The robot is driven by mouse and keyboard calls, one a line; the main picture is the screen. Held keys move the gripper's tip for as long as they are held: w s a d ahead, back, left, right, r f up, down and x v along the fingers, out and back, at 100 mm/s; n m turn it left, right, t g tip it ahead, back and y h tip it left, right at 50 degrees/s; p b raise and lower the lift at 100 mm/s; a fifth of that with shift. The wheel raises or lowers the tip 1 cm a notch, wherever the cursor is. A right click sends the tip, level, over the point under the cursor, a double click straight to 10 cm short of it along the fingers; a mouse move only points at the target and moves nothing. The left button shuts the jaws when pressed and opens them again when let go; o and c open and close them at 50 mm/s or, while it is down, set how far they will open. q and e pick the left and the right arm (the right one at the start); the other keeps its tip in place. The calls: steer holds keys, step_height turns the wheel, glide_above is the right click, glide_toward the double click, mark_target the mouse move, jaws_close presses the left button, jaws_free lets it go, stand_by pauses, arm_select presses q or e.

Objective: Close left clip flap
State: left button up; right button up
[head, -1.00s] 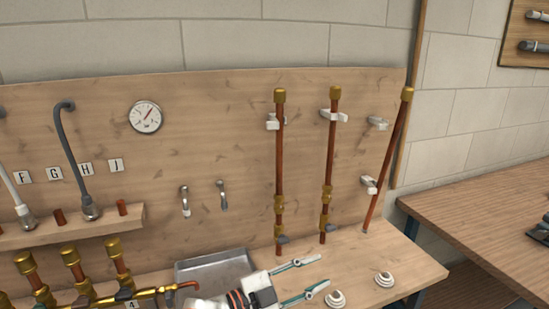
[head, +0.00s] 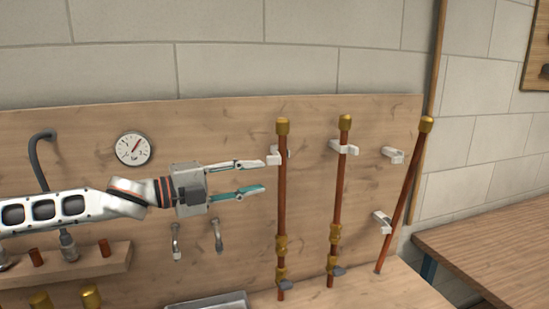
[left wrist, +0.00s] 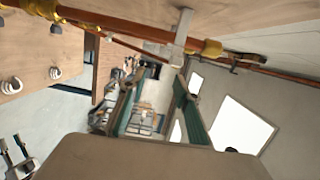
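The left copper pipe (head: 282,205) stands upright against the wooden board, with a brass cap on top. The white left clip (head: 273,155) is at its upper part; whether its flap is open or shut is too small to tell. It also shows in the left wrist view (left wrist: 183,30), beside the pipe that crosses the top. My left gripper (head: 264,175) is level with the clip, just left of the pipe, with its fingers apart and nothing between them. Its upper fingertip is close to the clip; I cannot tell if they touch. My right gripper is not in view.
A middle pipe (head: 338,205) stands in another white clip (head: 344,148). A gauge (head: 133,148) and small hooks are on the board. A metal tray (head: 208,302) lies below.

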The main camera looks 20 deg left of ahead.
mark_target(272, 164)
arm_select(q)
steer(key=shift+t, duration=0.3)
steer(key=w+d, duration=0.1)
steer(key=w, duration=0.1)
steer(key=w+d+r, duration=0.1)
steer(key=w, duration=0.1)
steer(key=w+d+r, duration=0.1)
steer(key=w, duration=0.1)
steer(key=shift+r, duration=0.2)
jaws_close()
